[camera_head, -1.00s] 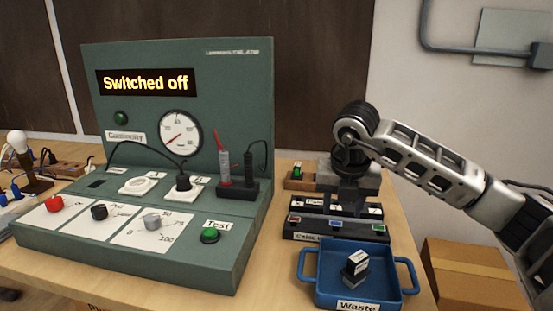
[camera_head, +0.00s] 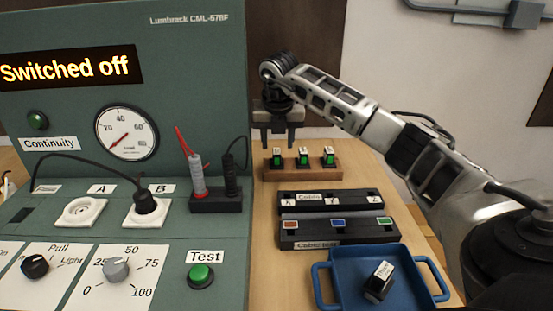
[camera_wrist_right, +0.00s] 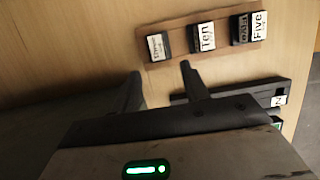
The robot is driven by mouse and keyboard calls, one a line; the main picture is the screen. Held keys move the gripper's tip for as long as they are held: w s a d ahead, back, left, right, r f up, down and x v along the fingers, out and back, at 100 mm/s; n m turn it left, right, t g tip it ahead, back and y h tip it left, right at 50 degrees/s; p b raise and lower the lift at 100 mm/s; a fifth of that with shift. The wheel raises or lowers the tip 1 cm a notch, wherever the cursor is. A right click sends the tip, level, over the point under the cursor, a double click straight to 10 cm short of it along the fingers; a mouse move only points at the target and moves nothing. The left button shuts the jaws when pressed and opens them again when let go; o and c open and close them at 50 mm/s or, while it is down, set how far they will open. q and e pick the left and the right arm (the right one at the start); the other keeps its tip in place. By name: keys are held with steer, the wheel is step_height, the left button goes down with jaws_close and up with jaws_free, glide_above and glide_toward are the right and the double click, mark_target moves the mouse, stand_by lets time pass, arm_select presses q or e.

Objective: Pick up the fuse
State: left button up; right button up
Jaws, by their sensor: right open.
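Several small black fuses with white labels show. Three stand in a row on a wooden rack (camera_head: 325,174) behind the black blocks: a left fuse (camera_head: 276,157), a middle fuse (camera_head: 303,157) and a right fuse (camera_head: 328,156). In the right wrist view the middle label reads "Ten" (camera_wrist_right: 206,38) and the right one "Five" (camera_wrist_right: 259,25); the left label (camera_wrist_right: 157,46) is blurred. My right gripper (camera_head: 277,140) is open and empty, fingers pointing down, near the left fuse. Its fingertips (camera_wrist_right: 160,72) appear short of the rack in the wrist view. My left gripper is out of view.
A blue waste tray (camera_head: 340,295) holds one labelled black piece (camera_head: 379,281). Two black cable blocks (camera_head: 340,232) lie between tray and rack. The green test panel (camera_head: 200,60), reading "Switched off", stands close on the left, with black and red probes (camera_head: 197,175).

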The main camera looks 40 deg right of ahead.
mark_target(277, 151)
steer(key=shift+w+d, duration=0.5)
steer(key=shift+w, duration=0.1)
steer(key=x, duration=0.5)
steer(key=shift+p, duration=0.4)
jaws_close()
